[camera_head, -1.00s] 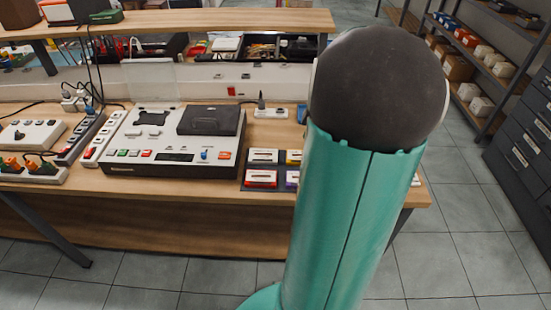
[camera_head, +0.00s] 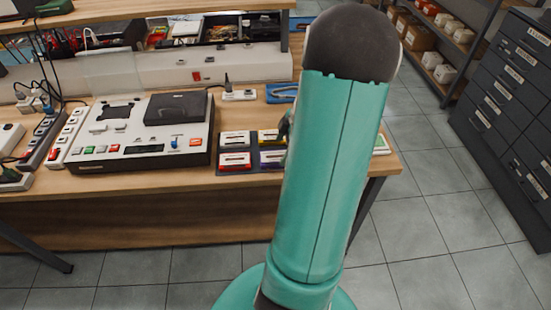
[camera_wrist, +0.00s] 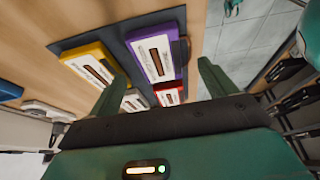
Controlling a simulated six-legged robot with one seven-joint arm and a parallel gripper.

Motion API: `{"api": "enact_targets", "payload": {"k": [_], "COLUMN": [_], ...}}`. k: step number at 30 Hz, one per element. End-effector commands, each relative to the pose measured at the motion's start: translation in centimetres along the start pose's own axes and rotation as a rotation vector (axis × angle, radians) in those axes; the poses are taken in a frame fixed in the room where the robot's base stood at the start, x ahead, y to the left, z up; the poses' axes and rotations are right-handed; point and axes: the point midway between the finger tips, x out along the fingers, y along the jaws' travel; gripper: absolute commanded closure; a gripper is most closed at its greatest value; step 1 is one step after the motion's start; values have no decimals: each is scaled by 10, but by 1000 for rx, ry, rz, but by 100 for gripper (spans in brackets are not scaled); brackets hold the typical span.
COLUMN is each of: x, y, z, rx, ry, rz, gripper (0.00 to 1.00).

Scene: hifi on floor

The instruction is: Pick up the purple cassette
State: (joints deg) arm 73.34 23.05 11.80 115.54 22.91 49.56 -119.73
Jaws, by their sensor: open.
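The purple cassette (camera_wrist: 155,49), with a white label and purple edges, lies on a dark mat (camera_wrist: 120,30) in the wrist view. In the head view the purple cassette (camera_head: 271,158) is at the front right of the cassette group, partly hidden by my arm. My gripper (camera_wrist: 162,86) is open and empty, its two green fingers pointing toward the cassettes. The purple cassette shows beyond and between the fingertips, apparently untouched.
Beside it lie a yellow cassette (camera_wrist: 90,64), a red cassette (camera_wrist: 168,96) and a white-labelled cassette (camera_head: 234,138). A large tape recorder (camera_head: 145,132) stands left on the wooden table. A blue item (camera_head: 282,93) lies behind. Shelves and drawers (camera_head: 510,100) stand at right.

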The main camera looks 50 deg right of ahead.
Motion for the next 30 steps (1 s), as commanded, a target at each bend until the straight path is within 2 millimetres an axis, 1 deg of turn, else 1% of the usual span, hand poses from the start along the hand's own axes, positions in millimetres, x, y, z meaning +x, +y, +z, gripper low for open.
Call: {"api": "enact_targets", "payload": {"k": [1, 3, 6, 8, 25, 26, 30], "x": [10, 21, 33, 37, 41, 41, 41], "y": [0, 1, 1, 1, 1, 1, 1], "z": [-2, -4, -3, -3, -2, -2, -2], "rx": [-1, -1, 1, 1, 1, 1, 1], "ry": [3, 2, 2, 1, 1, 1, 1], "rz": [-6, -6, -5, -3, -2, -2, -2], "gripper": [16, 16, 16, 16, 16, 18, 46]}}
